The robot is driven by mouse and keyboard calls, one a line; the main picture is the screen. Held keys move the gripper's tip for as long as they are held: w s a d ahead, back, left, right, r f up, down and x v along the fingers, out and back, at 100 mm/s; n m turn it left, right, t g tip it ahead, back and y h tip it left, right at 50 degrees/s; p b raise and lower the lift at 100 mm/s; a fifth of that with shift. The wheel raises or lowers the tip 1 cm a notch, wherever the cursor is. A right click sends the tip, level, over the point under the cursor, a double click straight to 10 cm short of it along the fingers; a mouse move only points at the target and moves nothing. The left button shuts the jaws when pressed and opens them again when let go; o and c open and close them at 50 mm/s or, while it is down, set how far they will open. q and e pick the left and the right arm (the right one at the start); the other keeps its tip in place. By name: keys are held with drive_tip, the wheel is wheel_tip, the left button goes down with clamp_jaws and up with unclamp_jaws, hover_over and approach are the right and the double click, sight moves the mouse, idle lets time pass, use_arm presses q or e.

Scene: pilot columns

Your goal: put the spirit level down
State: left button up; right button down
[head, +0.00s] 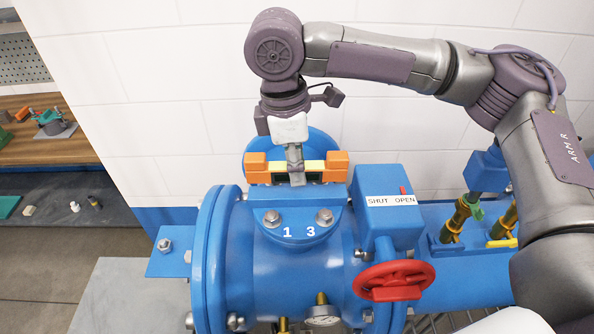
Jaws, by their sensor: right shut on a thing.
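The spirit level (257,168) has orange end blocks and a yellow middle with dark parts below. It lies level, left to right, at the top of the blue pad (300,205) marked 1 and 3 on the pipe fitting. My right gripper (296,172) points down from above and is shut on the middle of the level, hiding part of it. I cannot tell whether the level touches the pad or hangs just above it. My left gripper is not in view.
Bolt heads (272,218) stand on the pad's front part. A blue box labelled SHUT OPEN (390,215) is close on the right, with a red handwheel (393,281) below. A white tiled wall (160,90) is behind. A wooden shelf (50,150) with tools is at far left.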

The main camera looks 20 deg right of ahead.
drive_tip(key=f, duration=0.1)
drive_tip(key=f+p, duration=0.1)
drive_tip(key=f, duration=0.1)
drive_tip(key=shift+s, duration=0.2)
drive_tip(key=shift+w, duration=0.15)
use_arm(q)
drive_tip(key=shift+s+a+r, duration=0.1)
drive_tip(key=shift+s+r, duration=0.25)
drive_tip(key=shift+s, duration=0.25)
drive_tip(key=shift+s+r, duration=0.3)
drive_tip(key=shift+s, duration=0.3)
use_arm(e)
drive_tip(key=shift+f, duration=0.15)
drive_tip(key=c, duration=1)
unclamp_jaws()
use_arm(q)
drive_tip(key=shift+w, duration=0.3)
use_arm(e)
drive_tip(key=shift+o, duration=0.4)
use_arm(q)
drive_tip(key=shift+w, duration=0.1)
